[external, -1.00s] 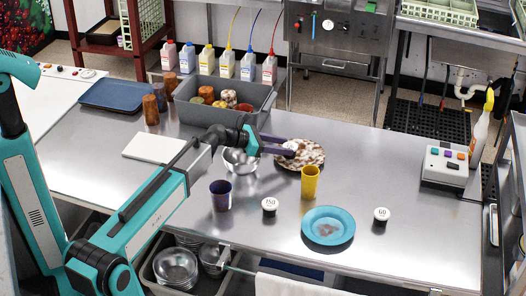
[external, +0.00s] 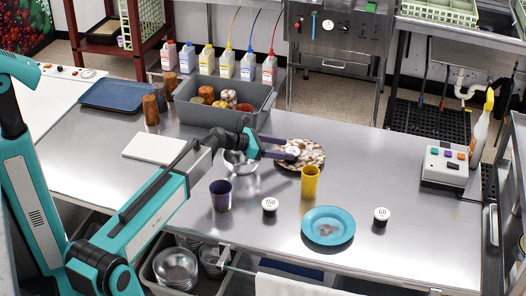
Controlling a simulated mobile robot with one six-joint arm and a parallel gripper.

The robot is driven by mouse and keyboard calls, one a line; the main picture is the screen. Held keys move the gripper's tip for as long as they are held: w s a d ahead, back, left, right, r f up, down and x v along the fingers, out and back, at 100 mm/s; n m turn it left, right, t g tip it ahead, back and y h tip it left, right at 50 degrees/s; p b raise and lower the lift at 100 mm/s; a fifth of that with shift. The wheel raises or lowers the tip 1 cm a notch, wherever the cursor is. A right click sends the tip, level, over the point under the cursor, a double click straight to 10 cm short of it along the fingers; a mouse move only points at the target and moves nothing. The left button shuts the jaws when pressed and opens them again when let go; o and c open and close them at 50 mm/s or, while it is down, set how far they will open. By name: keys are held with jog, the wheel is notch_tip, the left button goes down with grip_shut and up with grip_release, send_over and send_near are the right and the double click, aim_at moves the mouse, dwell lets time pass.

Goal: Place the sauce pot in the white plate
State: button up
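My gripper (external: 284,148) reaches over the left part of a round plate (external: 311,159) that is mottled brown and white. Its dark purple fingers stand apart, one on each side of a small white-topped pot (external: 293,150), and appear shut on it. The pot is small and partly hidden by the fingers. I cannot tell whether its base touches the plate. Two similar white-topped dark pots stand on the steel table, one marked 150 (external: 270,204) and one marked 60 (external: 381,214).
A yellow cup (external: 310,183) stands close in front of the mottled plate. A metal bowl (external: 240,163) sits beneath my wrist, with a dark purple cup (external: 220,196) in front. A blue plate (external: 328,226) lies at front right. A grey bin (external: 222,113) stands behind. The table's right side is mostly clear.

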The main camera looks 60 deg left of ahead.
jog(key=shift+r, duration=0.75)
jog(key=b+v, duration=0.1)
jog(key=v, duration=1.1)
